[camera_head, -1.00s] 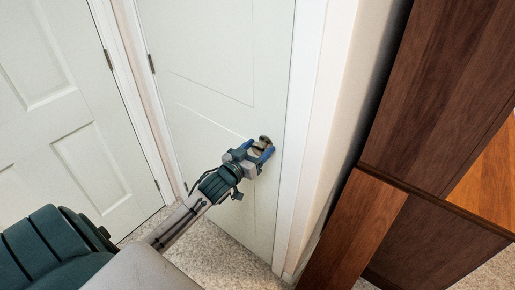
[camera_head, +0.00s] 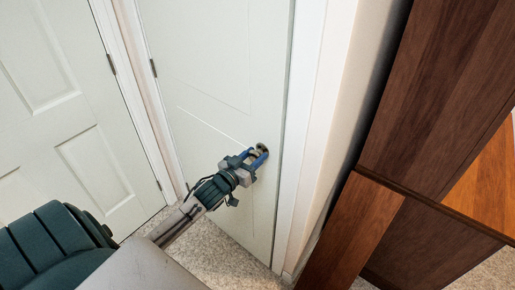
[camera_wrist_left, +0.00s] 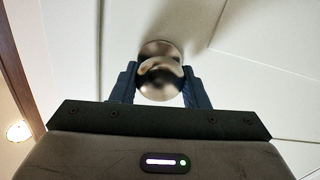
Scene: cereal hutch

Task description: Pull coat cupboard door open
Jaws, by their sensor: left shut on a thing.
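The coat cupboard door (camera_head: 215,75) is a white panelled door in the middle of the head view, with hinges on its left side. It looks shut or nearly shut in its frame. Its round metal knob (camera_wrist_left: 160,78) sits near the door's right edge and also shows in the head view (camera_head: 262,148). My left gripper (camera_head: 256,159) is shut on the knob, with one blue finger on each side of it in the left wrist view (camera_wrist_left: 160,88). My right gripper is not in view.
Another white panelled door (camera_head: 60,110) stands at the left. A white door frame (camera_head: 303,130) and wall run right of the cupboard door. A dark wooden hutch (camera_head: 435,100) fills the right side. Speckled carpet (camera_head: 225,250) shows below.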

